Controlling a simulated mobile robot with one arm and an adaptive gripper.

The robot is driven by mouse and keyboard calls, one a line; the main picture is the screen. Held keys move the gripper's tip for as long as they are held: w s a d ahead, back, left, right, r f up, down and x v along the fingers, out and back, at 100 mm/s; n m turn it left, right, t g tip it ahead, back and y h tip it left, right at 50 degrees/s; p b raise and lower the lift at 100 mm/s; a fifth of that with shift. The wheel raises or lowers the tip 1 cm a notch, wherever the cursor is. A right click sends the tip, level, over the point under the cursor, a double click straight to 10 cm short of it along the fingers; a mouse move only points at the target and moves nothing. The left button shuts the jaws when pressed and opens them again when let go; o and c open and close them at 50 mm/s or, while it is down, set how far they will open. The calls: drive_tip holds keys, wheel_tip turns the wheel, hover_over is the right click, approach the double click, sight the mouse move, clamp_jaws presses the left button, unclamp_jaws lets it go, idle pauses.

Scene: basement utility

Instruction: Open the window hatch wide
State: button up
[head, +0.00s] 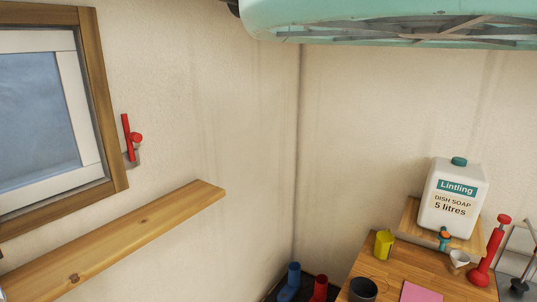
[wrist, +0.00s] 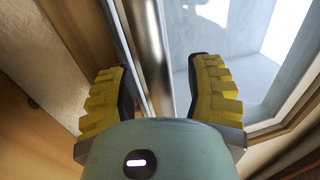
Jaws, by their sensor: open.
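The window hatch (head: 84,120) is at the left edge of the head view, a white sash with a bluish pane inside a brown wooden frame (head: 102,90). Only its right part shows there, and it looks shut or nearly so. In the wrist view, my gripper (wrist: 155,68) is open, its yellow and black fingers spread to either side of a shiny metal bar (wrist: 150,40). Neither finger appears to press on the bar. The pane (wrist: 228,45) shows behind the right finger, and the wooden frame (wrist: 78,28) beyond the left one. My gripper does not show in the head view.
A red lever (head: 129,138) is on the wall just right of the window. A wooden shelf (head: 130,235) runs below it. Boots (head: 289,283) stand in the corner.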

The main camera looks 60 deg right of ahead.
drive_tip(key=shift+o, duration=0.5)
clamp_jaws()
